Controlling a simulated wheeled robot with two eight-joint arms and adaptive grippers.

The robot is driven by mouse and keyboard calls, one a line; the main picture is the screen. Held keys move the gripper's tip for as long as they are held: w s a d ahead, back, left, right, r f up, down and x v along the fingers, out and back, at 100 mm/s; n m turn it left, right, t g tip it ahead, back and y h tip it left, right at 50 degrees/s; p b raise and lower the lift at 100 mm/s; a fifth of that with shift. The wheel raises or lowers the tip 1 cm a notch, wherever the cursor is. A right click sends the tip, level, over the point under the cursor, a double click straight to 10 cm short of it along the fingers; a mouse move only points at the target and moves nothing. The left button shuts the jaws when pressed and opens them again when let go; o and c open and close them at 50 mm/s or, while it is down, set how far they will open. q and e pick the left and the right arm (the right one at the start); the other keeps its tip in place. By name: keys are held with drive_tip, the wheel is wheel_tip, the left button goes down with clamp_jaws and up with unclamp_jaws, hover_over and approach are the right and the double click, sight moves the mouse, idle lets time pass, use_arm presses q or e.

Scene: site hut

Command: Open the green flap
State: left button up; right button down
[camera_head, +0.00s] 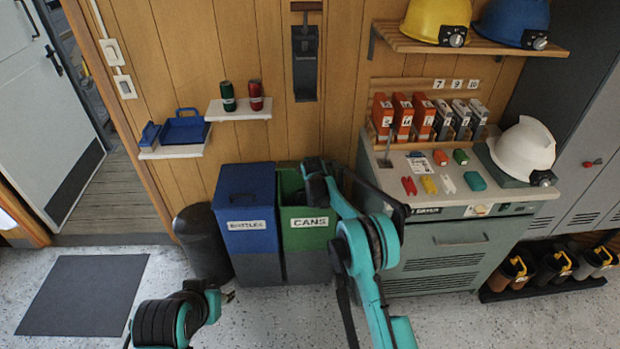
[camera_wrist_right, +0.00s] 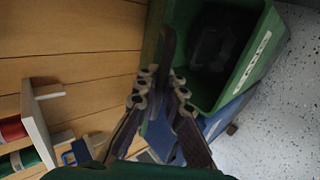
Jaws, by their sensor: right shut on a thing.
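The green bin (camera_head: 308,225), labelled CANS, stands against the wood wall. It also shows in the right wrist view (camera_wrist_right: 262,65), its mouth uncovered and its inside dark. The green flap (camera_wrist_right: 153,40) appears raised at the bin's wall side, seen nearly edge-on between my fingers. My right gripper (camera_wrist_right: 164,70) is shut on the flap; in the head view the right gripper (camera_head: 314,172) is over the bin's top and partly hides it. My left gripper (camera_head: 228,296) is low at the front left, away from the bins; its finger opening is too small to tell.
A blue bin (camera_head: 248,225) labelled BOTTLES touches the green bin's left side. A black bin (camera_head: 203,245) stands farther left. A grey-green cabinet (camera_head: 440,258) is on the right. A small shelf (camera_head: 238,112) with two cans is above the blue bin. Floor in front is clear.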

drive_tip(key=shift+w+r, duration=0.45)
drive_tip(key=shift+r, duration=0.1)
drive_tip(key=c, duration=1.6)
unclamp_jaws()
drive_tip(key=v, duration=1.2)
drive_tip(key=shift+f, duration=0.1)
drive_tip(key=shift+c, duration=0.4)
